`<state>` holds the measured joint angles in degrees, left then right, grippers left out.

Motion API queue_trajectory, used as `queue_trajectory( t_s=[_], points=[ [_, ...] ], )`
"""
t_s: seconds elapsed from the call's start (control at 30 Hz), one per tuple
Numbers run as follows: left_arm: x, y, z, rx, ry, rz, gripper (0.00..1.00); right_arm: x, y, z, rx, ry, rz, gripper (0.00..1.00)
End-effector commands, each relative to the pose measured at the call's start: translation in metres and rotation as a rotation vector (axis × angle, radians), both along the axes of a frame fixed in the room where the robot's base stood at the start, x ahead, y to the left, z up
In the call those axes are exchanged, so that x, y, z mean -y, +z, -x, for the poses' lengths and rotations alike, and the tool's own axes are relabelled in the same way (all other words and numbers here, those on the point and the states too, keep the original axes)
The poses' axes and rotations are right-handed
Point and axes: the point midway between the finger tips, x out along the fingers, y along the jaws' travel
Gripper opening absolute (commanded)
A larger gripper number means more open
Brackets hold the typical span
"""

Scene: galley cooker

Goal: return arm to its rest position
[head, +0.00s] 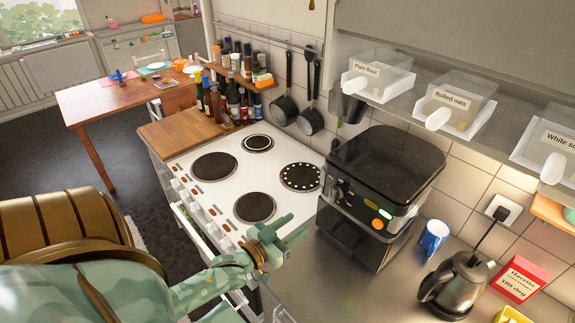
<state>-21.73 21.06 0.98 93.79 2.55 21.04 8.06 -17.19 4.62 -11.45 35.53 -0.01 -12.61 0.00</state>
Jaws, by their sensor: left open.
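My left gripper (286,232) is in the lower middle of the head view, at the end of a green and gold arm from the left. It is open, and I see nothing between its fingers. It shows in front of the right front part of the white cooker (215,185), left of the black coffee machine (385,165). I cannot tell how far above the cooker it is. My right gripper is not in view.
A steel counter (350,295) holds the machine, a blue mug (433,238) and a kettle (458,283). Bottles (228,105) stand behind the cooker. Clear bins (377,75) sit on a shelf above. Dark floor (60,150) lies open at the left.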

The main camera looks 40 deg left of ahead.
Motion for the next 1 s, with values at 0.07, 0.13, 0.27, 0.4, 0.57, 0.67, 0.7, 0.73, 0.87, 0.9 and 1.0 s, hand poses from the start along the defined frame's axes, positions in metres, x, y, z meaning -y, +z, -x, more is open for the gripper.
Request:
queue_trajectory(
  t_s=[0.07, 0.13, 0.27, 0.4, 0.57, 0.67, 0.7, 0.73, 0.87, 0.9, 1.0],
  points=[
    [-0.001, -0.001, 0.01, -0.001, 0.0, 0.0, 0.41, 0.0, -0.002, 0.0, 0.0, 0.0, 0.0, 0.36],
    [-0.002, -0.001, 0.014, -0.001, 0.001, -0.001, 0.41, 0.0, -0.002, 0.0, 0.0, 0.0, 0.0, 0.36],
    [-0.002, 0.0, 0.017, 0.0, 0.0, -0.001, 0.41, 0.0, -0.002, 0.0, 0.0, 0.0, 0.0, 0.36],
    [-0.002, 0.0, 0.017, 0.0, 0.0, -0.001, 0.41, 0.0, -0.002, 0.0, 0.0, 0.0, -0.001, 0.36],
    [-0.002, 0.0, 0.017, 0.0, 0.0, -0.001, 0.41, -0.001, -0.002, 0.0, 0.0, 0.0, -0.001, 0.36],
    [-0.002, 0.0, 0.017, 0.0, 0.0, -0.001, 0.41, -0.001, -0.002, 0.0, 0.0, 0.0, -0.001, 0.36],
    [-0.002, 0.0, 0.017, 0.0, 0.0, -0.001, 0.41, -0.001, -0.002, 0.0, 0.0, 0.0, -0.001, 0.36],
    [-0.002, 0.0, 0.017, 0.0, 0.0, -0.002, 0.41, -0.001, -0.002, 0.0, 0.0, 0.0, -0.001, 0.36],
    [-0.005, -0.017, 0.019, -0.062, 0.01, -0.058, 0.41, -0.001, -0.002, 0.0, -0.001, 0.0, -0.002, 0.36],
    [-0.01, -0.033, 0.023, -0.11, 0.018, -0.084, 0.41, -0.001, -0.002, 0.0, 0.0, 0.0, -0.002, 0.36],
    [-0.019, -0.096, 0.045, -0.282, 0.037, -0.153, 0.41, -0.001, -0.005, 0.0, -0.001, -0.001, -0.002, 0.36]
  ],
)
